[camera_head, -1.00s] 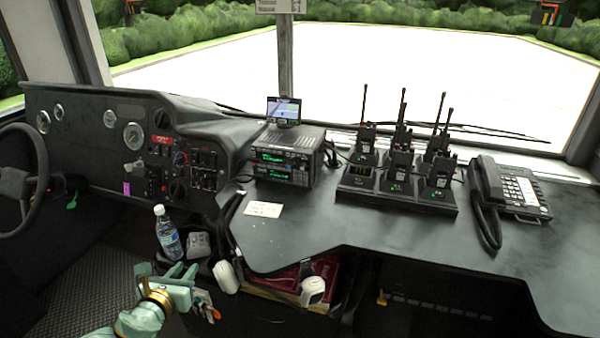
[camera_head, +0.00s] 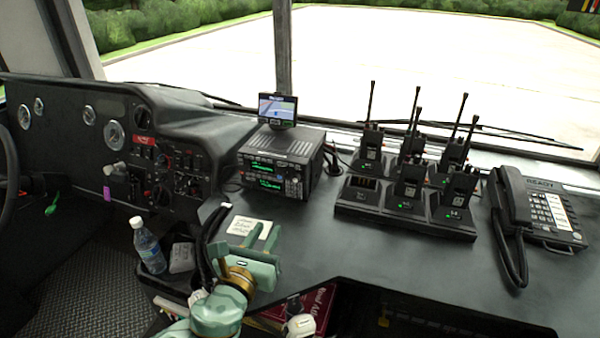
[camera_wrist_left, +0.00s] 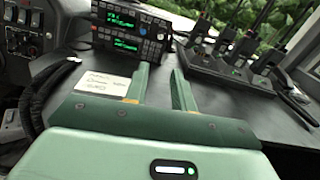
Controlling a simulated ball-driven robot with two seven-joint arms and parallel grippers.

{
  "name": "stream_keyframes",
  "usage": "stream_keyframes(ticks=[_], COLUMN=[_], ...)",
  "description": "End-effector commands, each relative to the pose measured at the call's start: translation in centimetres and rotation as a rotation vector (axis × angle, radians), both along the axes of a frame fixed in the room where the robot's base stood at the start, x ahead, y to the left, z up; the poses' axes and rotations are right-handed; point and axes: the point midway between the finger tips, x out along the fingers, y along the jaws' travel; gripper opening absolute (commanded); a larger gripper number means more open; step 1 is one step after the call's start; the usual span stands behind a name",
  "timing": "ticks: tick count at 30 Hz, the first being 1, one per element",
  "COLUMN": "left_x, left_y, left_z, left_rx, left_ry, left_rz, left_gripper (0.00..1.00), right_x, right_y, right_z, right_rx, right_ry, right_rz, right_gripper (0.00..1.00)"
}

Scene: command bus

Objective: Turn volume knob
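A two-unit radio stack (camera_head: 280,163) with green displays stands on the dark desk, facing front-left. It also shows at the top of the left wrist view (camera_wrist_left: 128,30), with small knobs and buttons on its front; I cannot tell which one is the volume knob. My left gripper (camera_head: 263,233) is over the desk's front left edge, in front of the radio and apart from it. In the left wrist view its two fingers (camera_wrist_left: 158,76) stand apart with nothing between them, pointing toward the radio. My right gripper is not in view.
A small screen (camera_head: 278,108) stands on the radio. A white card (camera_head: 250,226) lies before it. A charger with several walkie-talkies (camera_head: 405,208) and a telephone (camera_head: 545,215) stand to the right. A bottle (camera_head: 148,245) and black cable are left. Desk between is clear.

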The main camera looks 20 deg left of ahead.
Motion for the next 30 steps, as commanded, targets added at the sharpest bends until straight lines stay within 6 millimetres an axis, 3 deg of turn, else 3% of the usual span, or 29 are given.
stream_keyframes(ticks=[7,13,21,30], left_x=[1.6,6.2,12.8,16.2], left_y=[-0.1,-0.2,-0.2,-0.2], left_z=[-0.2,-0.5,-0.7,-0.3], left_rx=[-0.007,-0.005,-0.006,-0.005], left_ry=[0.000,0.001,0.004,0.003], left_rz=[0.000,0.001,0.001,0.000], left_gripper=[0.26,0.26,0.26,0.26], right_x=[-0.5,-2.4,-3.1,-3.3], right_y=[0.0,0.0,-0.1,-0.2], right_z=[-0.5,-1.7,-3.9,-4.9], right_rx=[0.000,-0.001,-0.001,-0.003], right_ry=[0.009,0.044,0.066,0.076], right_rz=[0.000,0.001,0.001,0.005], right_gripper=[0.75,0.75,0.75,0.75])
